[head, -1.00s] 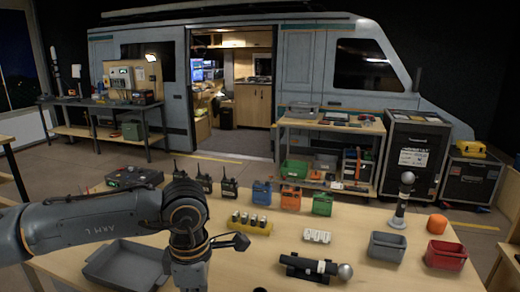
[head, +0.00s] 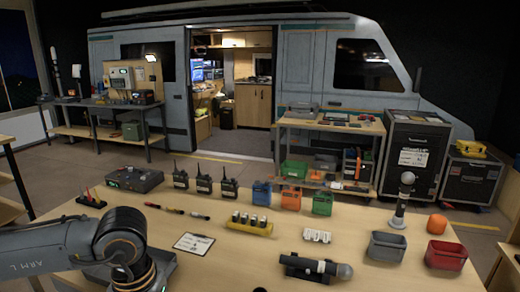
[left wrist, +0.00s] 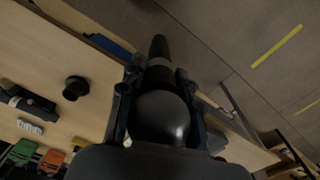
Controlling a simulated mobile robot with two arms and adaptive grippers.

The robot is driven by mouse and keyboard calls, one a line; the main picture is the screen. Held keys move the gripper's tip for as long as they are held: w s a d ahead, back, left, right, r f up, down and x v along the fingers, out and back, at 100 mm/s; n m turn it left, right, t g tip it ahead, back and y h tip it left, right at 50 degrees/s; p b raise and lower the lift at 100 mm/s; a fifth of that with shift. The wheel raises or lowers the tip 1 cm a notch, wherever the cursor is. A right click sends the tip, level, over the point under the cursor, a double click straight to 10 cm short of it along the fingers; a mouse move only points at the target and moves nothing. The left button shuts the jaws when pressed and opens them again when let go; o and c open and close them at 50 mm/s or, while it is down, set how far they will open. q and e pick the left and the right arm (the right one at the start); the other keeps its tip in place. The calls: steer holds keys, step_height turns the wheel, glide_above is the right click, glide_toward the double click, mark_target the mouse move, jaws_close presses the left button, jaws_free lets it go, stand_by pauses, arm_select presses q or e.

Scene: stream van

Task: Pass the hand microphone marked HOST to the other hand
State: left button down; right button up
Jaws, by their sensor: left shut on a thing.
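My left gripper (left wrist: 158,88) shows in the left wrist view, shut on a dark hand microphone (left wrist: 160,118) with a round head. The head is close to the camera and the handle points away, over the table's edge. No marking on it is readable. In the head view my left arm is at the lower left and its gripper is out of frame. A second microphone (head: 318,267) with a white band lies in a black cradle on the table. A third microphone (head: 402,200) stands upright at the right. My right gripper is in no view.
A grey bin (head: 387,250) and a red bin (head: 445,257) stand at the right. Radios (head: 204,184), a yellow battery holder (head: 249,225) and a clipboard (head: 194,243) are on the table. A round black piece (left wrist: 75,88) stands near the front edge. The front middle is mostly clear.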

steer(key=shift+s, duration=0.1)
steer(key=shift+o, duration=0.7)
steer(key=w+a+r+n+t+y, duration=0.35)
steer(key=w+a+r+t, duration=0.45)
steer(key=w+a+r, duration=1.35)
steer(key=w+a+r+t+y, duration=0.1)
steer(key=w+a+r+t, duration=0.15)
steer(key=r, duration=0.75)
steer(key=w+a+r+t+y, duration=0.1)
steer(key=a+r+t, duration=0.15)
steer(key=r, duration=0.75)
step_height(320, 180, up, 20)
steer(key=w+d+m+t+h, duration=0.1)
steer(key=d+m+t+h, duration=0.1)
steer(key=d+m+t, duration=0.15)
arm_select(q)
steer(key=w+d+r+m, duration=0.2)
steer(key=d+m, duration=0.2)
steer(key=d, duration=0.4)
steer(key=w+d+r+m, duration=0.2)
steer(key=d+r+m, duration=0.1)
steer(key=d, duration=0.5)
steer(key=shift+m, duration=0.6)
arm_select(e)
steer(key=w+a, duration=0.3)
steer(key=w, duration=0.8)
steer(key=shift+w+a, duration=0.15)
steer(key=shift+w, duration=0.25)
